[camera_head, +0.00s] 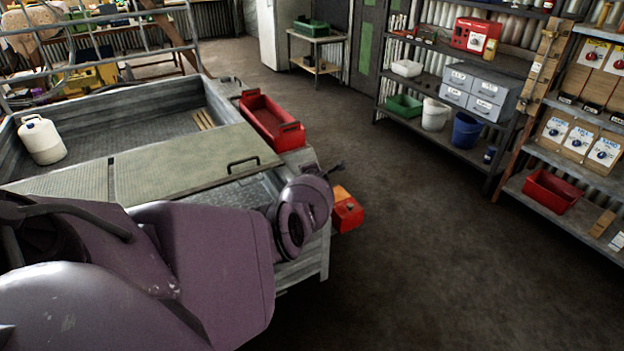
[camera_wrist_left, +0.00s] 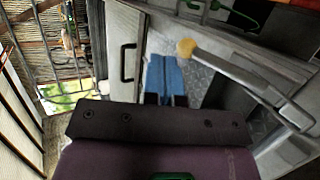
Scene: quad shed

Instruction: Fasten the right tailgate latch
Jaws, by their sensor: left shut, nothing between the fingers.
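In the left wrist view, my left gripper (camera_wrist_left: 164,72) has its two blue fingers together, with nothing between them. They point over a grey metal tread surface. A grey metal lever (camera_wrist_left: 240,75) with a yellow knob (camera_wrist_left: 186,48) at its end lies just right of the fingertips, apart from them as far as I can tell. It may be the right tailgate latch. In the head view, my purple left arm covers the near side of the grey trailer (camera_head: 318,262), hiding the latch and my fingers. My right gripper is not in view.
A flat lid with a black handle (camera_head: 243,163) lies across the trailer; the handle also shows in the wrist view (camera_wrist_left: 128,62). A white jug (camera_head: 41,140) stands in the bed. Shelves (camera_head: 470,90) stand right; the floor between is clear.

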